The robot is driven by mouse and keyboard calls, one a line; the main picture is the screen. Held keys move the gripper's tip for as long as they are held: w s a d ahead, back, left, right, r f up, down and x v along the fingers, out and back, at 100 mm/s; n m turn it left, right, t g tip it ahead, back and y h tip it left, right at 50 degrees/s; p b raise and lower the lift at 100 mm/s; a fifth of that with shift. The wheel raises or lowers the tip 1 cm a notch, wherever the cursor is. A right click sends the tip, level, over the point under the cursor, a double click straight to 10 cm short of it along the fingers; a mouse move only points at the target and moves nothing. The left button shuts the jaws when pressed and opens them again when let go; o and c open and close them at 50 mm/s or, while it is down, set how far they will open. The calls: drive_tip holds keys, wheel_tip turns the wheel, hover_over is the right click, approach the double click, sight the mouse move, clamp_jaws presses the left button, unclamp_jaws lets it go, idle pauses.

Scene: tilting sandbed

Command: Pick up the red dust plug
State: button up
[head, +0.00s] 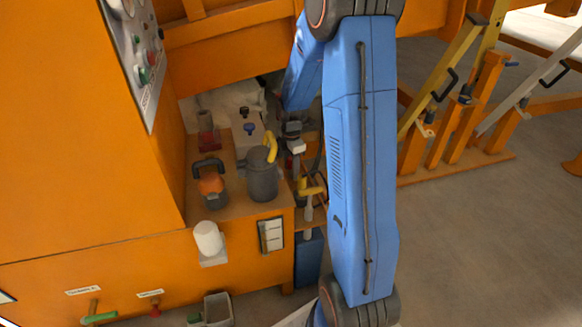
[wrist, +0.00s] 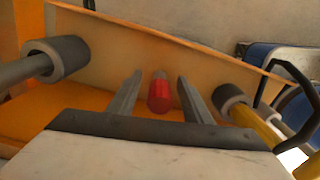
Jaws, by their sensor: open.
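The red dust plug (wrist: 158,95) shows in the wrist view as a small red cylinder with a paler, greyish far end. It appears in the gap between the two fingers of my gripper (wrist: 158,88). The fingers are spread, with visible space on both sides of the plug, and neither appears to touch it. I cannot tell how far the plug is from the fingertips in depth. In the head view my blue arm hides part of the scene, and I cannot make out my gripper or the plug for certain.
In the wrist view, a grey-ended rod (wrist: 55,58) is at left and a yellow rod with a grey collar (wrist: 250,112) at right, near an orange panel (wrist: 120,42). In the head view, a crowded shelf holds a dark grey canister (head: 262,180) and an orange-topped item (head: 211,185).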

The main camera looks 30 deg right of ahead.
drive_tip(key=shift+f, duration=0.3)
drive_tip(key=c, duration=1.1)
drive_tip(key=shift+c, duration=0.2)
